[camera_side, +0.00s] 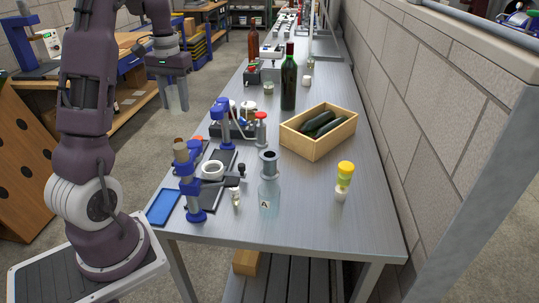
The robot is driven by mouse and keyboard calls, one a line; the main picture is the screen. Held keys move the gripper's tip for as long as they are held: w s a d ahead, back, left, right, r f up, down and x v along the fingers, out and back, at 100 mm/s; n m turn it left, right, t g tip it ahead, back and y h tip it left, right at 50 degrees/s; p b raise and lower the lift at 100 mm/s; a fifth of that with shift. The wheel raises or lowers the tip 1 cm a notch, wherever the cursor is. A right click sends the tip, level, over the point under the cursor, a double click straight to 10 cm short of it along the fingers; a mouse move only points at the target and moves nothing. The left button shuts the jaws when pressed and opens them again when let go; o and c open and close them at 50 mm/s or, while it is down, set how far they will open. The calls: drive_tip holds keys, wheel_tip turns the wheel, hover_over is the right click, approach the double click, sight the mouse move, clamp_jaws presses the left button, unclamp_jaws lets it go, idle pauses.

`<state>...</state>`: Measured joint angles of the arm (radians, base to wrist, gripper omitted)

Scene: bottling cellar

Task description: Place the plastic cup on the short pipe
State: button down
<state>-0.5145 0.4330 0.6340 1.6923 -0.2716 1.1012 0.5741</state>
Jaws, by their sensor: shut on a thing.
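My gripper (175,104) hangs in the air at the upper left, off the left side of the metal table, fingers pointing down. It is shut on a pale, see-through plastic cup (176,97), held between the fingers. A short grey pipe-like piece (269,163) with a dark open top stands near the front middle of the table, far to the right of and lower in the picture than my gripper. That this grey piece is the short pipe is not certain.
A blue-posted stand (194,190) with a white ring (212,170) is left of the bottle. A wooden crate (318,143) holds dark bottles. A green bottle (288,82) stands behind. A yellow-topped item (344,177) is at right. The table's front right (350,225) is clear.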

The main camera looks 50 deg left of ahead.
drive_tip(key=w+d+m, duration=0.4)
drive_tip(key=w+d, duration=0.1)
drive_tip(key=w, duration=0.7)
drive_tip(key=m, duration=0.3)
hover_over(270, 154)
wheel_tip(270, 154, down, 15)
drive_tip(key=shift+s+d, duration=0.1)
drive_tip(key=shift+s, duration=0.05)
drive_tip(key=shift+f, duration=0.2)
drive_tip(key=shift+f, duration=0.15)
drive_tip(key=c, duration=0.8)
unclamp_jaws()
drive_tip(key=shift+c, duration=0.2)
